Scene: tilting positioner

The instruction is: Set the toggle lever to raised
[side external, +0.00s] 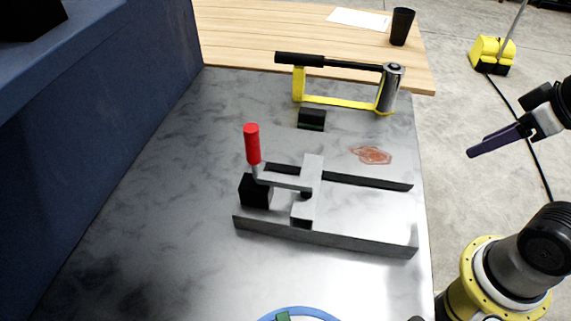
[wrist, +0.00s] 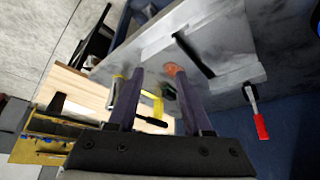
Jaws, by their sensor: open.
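The toggle lever has a red grip (side external: 252,145) on a grey metal arm and stands nearly upright, leaning slightly left, at the left end of a grey metal fixture (side external: 330,236). A black block (side external: 256,191) sits at its foot. In the wrist view the red grip (wrist: 261,127) is at the right, outside the fingers. My gripper (side external: 473,151) is off the table's right edge, well apart from the lever and above table height. Its purple fingers (wrist: 160,74) are spread with nothing held between them.
A yellow-framed tool with a black handle (side external: 320,60) and a small black block (side external: 311,119) lie behind the fixture. A reddish stain (side external: 371,155) marks the table. A blue wall (side external: 120,130) bounds the left. The blue ring (side external: 298,312) is at the front.

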